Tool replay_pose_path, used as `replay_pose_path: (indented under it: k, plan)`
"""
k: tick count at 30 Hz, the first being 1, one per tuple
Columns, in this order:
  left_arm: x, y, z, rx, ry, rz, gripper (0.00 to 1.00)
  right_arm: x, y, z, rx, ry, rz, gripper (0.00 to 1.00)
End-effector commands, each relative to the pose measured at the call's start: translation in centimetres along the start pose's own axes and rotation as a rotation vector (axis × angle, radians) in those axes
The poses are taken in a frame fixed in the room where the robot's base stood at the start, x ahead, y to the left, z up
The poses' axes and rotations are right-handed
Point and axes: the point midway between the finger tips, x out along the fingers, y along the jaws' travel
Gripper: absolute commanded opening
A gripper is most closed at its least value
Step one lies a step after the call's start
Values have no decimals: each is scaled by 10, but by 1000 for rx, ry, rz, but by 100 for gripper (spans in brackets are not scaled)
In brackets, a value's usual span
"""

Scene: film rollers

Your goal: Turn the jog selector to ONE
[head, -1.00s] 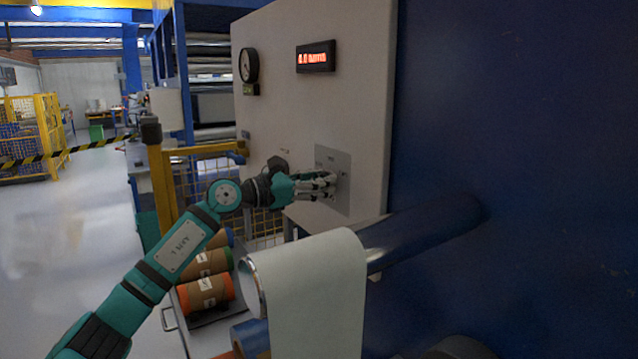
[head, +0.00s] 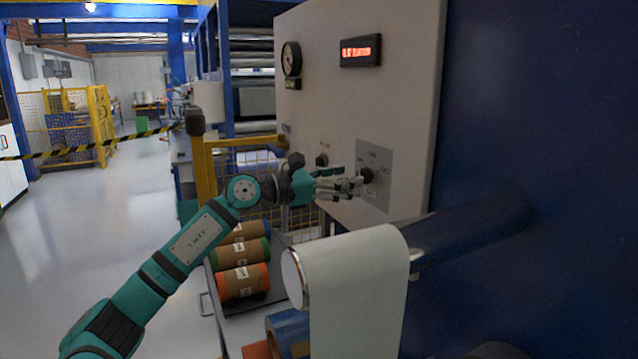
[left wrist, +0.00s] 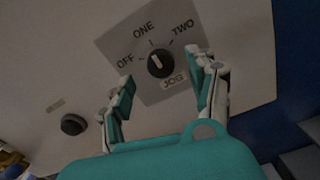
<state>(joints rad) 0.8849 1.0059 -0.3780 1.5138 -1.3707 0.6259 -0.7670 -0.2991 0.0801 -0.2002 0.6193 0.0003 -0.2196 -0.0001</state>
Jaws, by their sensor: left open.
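The jog selector is a small black knob (left wrist: 160,64) on a grey plate (head: 382,200) marked OFF, ONE, TWO and JOG. A white mark on the knob points up, roughly toward ONE; I cannot tell its exact alignment. In the head view the knob (head: 367,176) shows just beyond my fingertips. My left gripper (head: 352,184) is open in front of the plate. In the left wrist view its fingers (left wrist: 163,72) stand on either side of the knob, with visible space between them and it. Whether they touch the plate is unclear. My right gripper is not in view.
Another black knob (left wrist: 73,124) sits left of the plate on the pale cabinet (head: 415,100). A red display (head: 360,50) and a round gauge (head: 291,59) are above. Wrapped rolls (head: 243,280) lie lower left.

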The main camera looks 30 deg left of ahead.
Motion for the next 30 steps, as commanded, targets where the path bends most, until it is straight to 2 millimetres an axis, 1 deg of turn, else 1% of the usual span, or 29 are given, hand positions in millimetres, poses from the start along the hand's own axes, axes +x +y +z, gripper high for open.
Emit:
replay_pose_path:
  k: [1,3,6,9,12,18,30]
  plan:
    - [-14,0,-2,3,7,1,59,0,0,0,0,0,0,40]
    - [-30,0,-3,2,9,1,59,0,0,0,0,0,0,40]
    - [-48,0,-3,1,8,0,59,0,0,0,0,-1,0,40]
    - [-61,0,-2,-1,6,0,59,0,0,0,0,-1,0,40]
    - [-70,0,-2,-2,4,-1,59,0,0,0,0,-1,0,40]
    - [-77,0,0,0,1,-1,59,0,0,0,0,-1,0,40]
    - [-78,0,0,0,1,-1,59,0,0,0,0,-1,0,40]
